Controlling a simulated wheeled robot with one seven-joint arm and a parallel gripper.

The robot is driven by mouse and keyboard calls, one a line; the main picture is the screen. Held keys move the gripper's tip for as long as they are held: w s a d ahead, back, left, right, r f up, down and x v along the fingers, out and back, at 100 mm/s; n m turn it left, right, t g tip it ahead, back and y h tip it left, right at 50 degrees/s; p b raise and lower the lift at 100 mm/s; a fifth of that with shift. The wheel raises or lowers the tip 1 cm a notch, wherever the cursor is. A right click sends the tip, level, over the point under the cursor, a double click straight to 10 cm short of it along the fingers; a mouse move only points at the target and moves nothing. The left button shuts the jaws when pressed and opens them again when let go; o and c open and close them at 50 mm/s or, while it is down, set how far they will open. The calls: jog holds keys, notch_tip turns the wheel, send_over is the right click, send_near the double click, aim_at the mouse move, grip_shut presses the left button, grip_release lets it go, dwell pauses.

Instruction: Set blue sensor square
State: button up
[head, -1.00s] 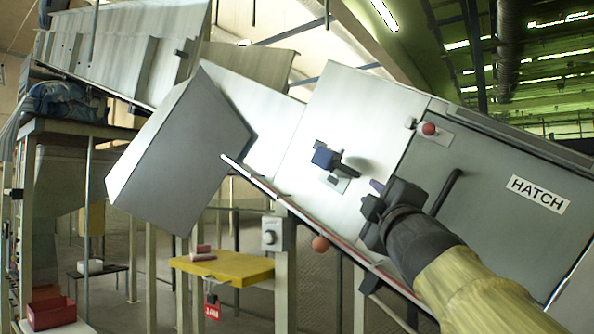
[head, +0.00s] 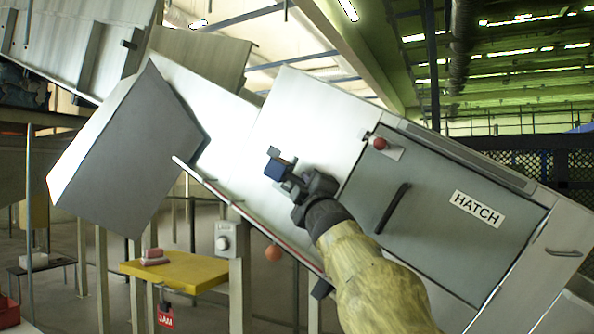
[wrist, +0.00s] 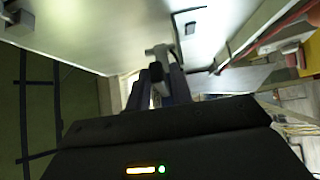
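The blue sensor square (head: 277,169) is a small blue block on a dark mount, on the pale sloping side panel of the chute. It sits tilted in the head view. My gripper (head: 292,180) is right at it, its fingertips overlapping the mount from the lower right. In the wrist view my gripper's two dark fingers (wrist: 160,90) stand apart on either side of a grey, T-shaped metal piece (wrist: 158,54). The blue face cannot be made out there. Whether the fingers press on anything is hidden.
A grey hatch (head: 440,215) with a dark handle and a red knob (head: 380,143) lies right of my gripper. A grey box-shaped hood (head: 125,150) juts out at left.

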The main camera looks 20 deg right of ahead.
jog(key=p+x, duration=0.1)
jog(key=x, duration=0.2)
jog(key=shift+w, duration=0.1)
jog(key=shift+c, duration=0.4)
grip_shut()
